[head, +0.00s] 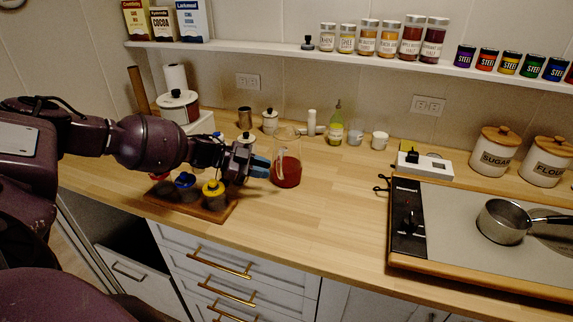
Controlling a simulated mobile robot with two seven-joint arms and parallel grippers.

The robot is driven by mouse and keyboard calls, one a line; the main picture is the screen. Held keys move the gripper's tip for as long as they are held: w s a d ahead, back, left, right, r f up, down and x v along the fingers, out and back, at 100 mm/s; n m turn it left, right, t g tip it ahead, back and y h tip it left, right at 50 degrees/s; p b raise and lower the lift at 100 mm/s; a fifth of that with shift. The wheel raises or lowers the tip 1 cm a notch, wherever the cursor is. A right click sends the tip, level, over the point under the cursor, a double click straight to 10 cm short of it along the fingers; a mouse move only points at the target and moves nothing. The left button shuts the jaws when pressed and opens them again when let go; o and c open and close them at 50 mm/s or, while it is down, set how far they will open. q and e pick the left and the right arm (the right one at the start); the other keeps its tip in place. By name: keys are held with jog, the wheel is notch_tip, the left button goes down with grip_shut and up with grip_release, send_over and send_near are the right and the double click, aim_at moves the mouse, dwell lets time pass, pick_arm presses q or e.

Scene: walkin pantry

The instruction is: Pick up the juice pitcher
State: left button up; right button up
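The juice pitcher (287,172) is clear glass with red juice in its lower part. It stands upright on the wooden counter in the middle of the head view, its handle on the left side. My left gripper (262,167) reaches in from the left, its blue fingertips close beside the handle. I cannot tell whether the fingers touch the handle or how far apart they are. My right gripper is not in view.
A wooden tray (228,212) with several lidded jars lies below my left gripper. A green-capped bottle (336,128) and cups stand behind the pitcher. The counter right of the pitcher is clear up to the stove (460,225), which carries a saucepan (503,222).

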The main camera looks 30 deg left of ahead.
aim_at(280, 171)
pick_arm(q)
jog(key=shift+x, duration=2.6)
jog(key=shift+s, duration=0.1)
grip_shut()
jog(key=shift+r, duration=0.2)
